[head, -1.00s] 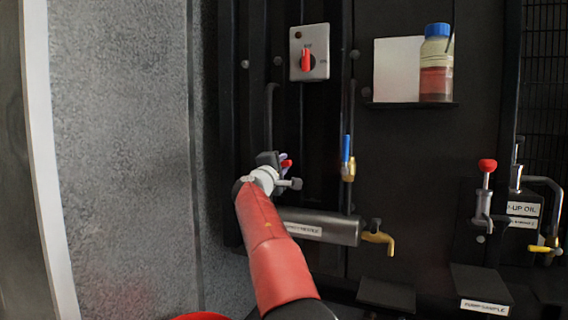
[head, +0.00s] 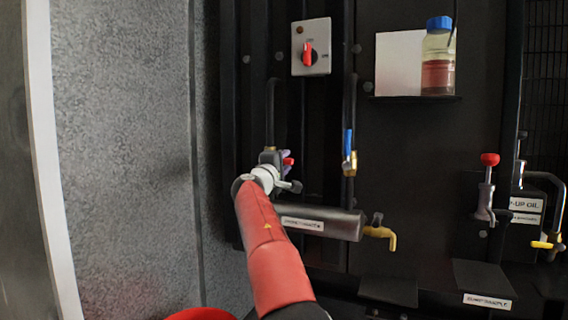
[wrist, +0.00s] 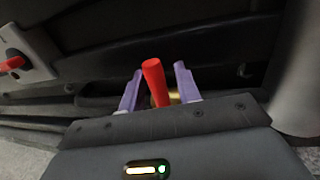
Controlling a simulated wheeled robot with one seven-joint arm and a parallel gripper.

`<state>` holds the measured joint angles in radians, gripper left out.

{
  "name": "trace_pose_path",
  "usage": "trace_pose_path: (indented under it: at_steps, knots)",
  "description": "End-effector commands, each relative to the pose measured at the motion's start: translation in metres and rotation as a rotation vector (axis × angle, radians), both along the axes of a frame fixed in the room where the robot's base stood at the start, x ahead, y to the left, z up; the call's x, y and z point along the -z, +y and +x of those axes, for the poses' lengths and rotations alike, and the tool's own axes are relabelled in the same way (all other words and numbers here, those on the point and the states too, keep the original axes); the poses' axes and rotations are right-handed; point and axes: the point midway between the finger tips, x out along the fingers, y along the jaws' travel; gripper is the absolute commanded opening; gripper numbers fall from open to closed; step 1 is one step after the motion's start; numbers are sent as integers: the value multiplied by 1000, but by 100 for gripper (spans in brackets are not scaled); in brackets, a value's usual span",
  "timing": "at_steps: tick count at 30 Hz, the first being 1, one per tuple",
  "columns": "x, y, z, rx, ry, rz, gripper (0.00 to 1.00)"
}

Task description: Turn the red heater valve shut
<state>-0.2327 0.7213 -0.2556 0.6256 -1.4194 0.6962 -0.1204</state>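The red heater valve handle (wrist: 153,82) stands up between the two purple fingers of my gripper (wrist: 158,88) in the wrist view. Dark gaps show on both sides of the handle, so the fingers look open around it. A bit of brass (wrist: 168,98) shows at its base. In the head view, my gripper (head: 288,160) is at the pipe above the left end of the heater cylinder (head: 340,223). Only the red tip of the handle shows there; my wrist hides most of the valve.
A blue-handled valve (head: 347,145) sits on a pipe to the right. A switch box (head: 311,47) with a red knob is above; its knob also shows in the wrist view (wrist: 12,64). A yellow tap (head: 380,233) sticks out right of the cylinder. A grey wall (head: 125,160) stands left.

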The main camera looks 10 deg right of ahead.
Motion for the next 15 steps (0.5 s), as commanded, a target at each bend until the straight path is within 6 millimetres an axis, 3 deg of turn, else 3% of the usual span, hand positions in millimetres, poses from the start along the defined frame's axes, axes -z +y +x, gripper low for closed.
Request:
trace_pose_path:
  at_steps: [10,15]
  knots:
    - [0,1,-1,-1,-1,-2,40]
    - [6,13,-16,-3,-1,-2,40]
